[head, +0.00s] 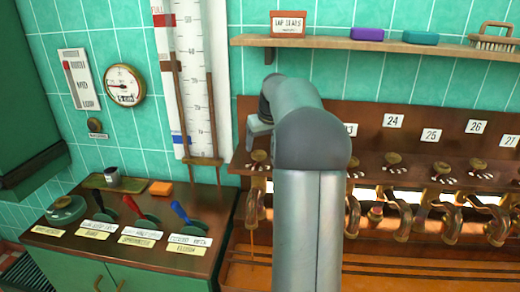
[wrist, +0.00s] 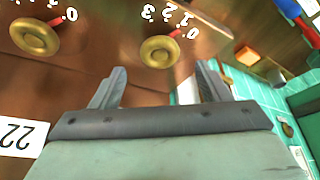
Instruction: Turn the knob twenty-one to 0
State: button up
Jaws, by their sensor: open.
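Knob twenty-one, a round brass knob (head: 259,158), is the leftmost on the brown panel in the head view, just below my gripper (head: 259,136). In the wrist view, which is upside down, this knob (wrist: 157,51) lies ahead of my gripper (wrist: 160,68), between the two fingertips in the picture and apparently just beyond them. My gripper is open and empty. White marks 0 to 3 and a red mark (wrist: 192,33) curve around the knob.
Knob twenty-two (wrist: 36,38) and its plate (wrist: 15,135) are beside it. More knobs and copper taps (head: 450,222) run to the right. A shelf (head: 350,43) is above. A counter (head: 150,262) with coloured levers (head: 185,215) stands left.

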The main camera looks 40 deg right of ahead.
aim_at(259, 153)
jog(key=shift+x, duration=2.25)
jog(key=shift+c, duration=0.3)
jog(key=c, duration=0.9)
jog(key=m, duration=0.1)
jog(key=m+h, duration=0.1)
jog(key=m, duration=0.1)
jog(key=shift+w+a, duration=0.15)
jog(key=shift+a, duration=0.05)
jog(key=shift+m+h, duration=0.4)
jog(key=shift+m, duration=0.4)
jog(key=o, duration=1)
jog(key=shift+c, duration=0.2)
jog(key=shift+r, duration=0.15)
